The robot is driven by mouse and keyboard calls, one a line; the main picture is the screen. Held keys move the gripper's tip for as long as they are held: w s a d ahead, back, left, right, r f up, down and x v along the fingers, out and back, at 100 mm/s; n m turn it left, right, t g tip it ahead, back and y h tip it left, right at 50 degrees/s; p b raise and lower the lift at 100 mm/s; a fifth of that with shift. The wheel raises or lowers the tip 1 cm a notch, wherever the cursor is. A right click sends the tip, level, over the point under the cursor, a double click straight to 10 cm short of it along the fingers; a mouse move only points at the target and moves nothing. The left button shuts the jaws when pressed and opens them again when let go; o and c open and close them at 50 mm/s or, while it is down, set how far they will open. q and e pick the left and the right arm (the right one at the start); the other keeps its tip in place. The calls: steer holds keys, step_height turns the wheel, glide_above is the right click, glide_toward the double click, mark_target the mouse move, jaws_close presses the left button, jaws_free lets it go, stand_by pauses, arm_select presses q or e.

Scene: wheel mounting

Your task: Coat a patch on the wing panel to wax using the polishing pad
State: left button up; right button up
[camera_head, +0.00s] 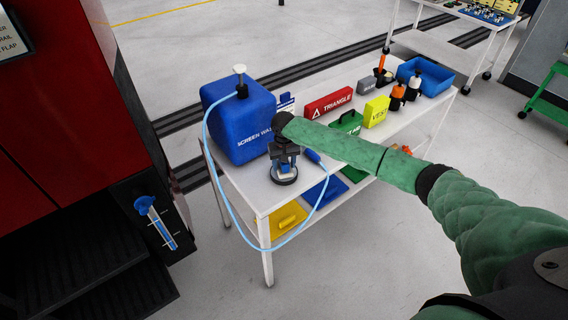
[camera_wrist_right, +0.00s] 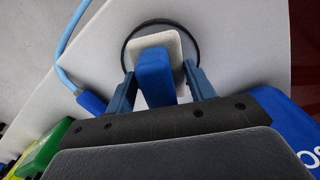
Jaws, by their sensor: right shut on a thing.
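My right gripper (camera_head: 284,160) points down at the left part of the white cart's top. In the right wrist view its fingers (camera_wrist_right: 160,82) are shut on the blue handle of the polishing pad (camera_wrist_right: 155,75). The pad's pale square face plate lies over a dark round dish (camera_wrist_right: 134,42), which also shows on the cart in the head view (camera_head: 285,181). I cannot tell whether the pad touches the dish. A red vehicle body (camera_head: 50,110) stands at the left; I cannot tell which part of it is the wing panel. My left gripper is out of view.
A blue screen wash container (camera_head: 238,125) with a light-blue hose stands beside my gripper on the white cart (camera_head: 250,192). Red (camera_head: 328,103), green and yellow cases, orange-capped bottles and a blue tray (camera_head: 428,78) sit farther right. Floor is clear in front.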

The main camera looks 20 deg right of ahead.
steer(key=shift+f, duration=0.3)
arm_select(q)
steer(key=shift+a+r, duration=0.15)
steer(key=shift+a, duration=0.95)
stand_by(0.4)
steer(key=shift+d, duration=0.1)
